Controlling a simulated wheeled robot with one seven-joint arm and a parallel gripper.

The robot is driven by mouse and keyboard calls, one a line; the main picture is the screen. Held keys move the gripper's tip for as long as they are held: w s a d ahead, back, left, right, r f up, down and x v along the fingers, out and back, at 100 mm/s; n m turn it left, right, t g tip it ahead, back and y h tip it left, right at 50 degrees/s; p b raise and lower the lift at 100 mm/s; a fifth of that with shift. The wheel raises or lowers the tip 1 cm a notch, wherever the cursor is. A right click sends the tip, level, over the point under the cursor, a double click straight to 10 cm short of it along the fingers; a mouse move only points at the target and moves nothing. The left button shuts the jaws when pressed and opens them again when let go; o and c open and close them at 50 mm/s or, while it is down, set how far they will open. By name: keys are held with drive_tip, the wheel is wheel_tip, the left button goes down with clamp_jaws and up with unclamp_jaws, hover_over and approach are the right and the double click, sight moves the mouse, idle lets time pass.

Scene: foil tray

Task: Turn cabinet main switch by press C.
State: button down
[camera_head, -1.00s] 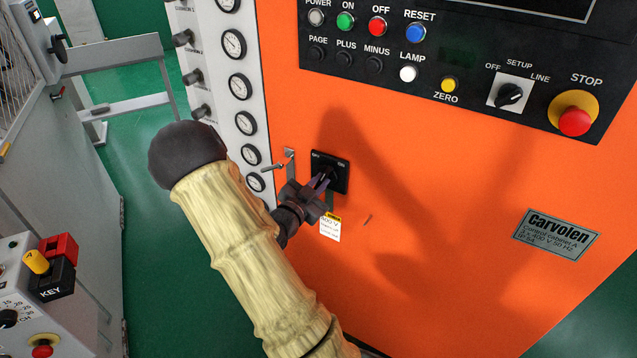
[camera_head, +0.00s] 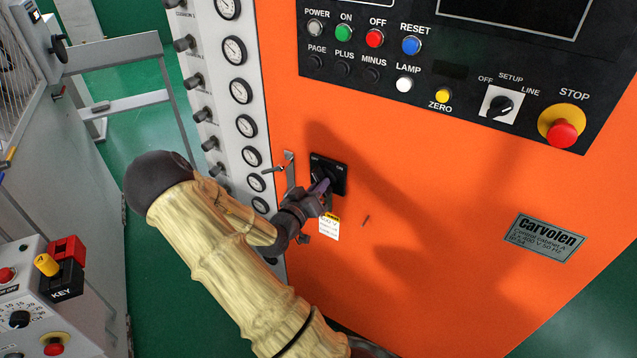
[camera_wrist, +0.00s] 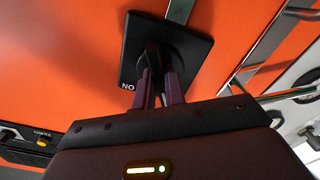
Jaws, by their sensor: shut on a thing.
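The cabinet main switch is a black square plate (camera_head: 340,178) with a dark knob on the orange cabinet front (camera_head: 420,240). In the wrist view the switch plate (camera_wrist: 183,50) has the letters "NO" at its lower left corner. My gripper (camera_head: 323,186) reaches it from the lower left. In the wrist view both fingers of my gripper (camera_wrist: 158,78) are shut on the knob, which they largely hide. The knob's exact angle is hard to tell.
A door handle (camera_head: 288,170) sits just left of the switch, and a yellow and white tag (camera_head: 329,226) hangs below it. The control panel (camera_head: 460,60) with buttons is above. A column of gauges (camera_head: 246,126) stands left.

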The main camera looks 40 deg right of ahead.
drive_tip(key=shift+n+p, duration=0.5)
drive_tip(key=shift+n, duration=0.9)
drive_tip(key=c, duration=1.5)
unclamp_jaws()
drive_tip(key=shift+o, duration=0.2)
drive_tip(key=shift+a, duration=0.1)
drive_tip(key=b+v, duration=0.2)
drive_tip(key=v, duration=1.5)
drive_tip(key=shift+s, duration=0.2)
drive_tip(key=shift+w+f, duration=0.1)
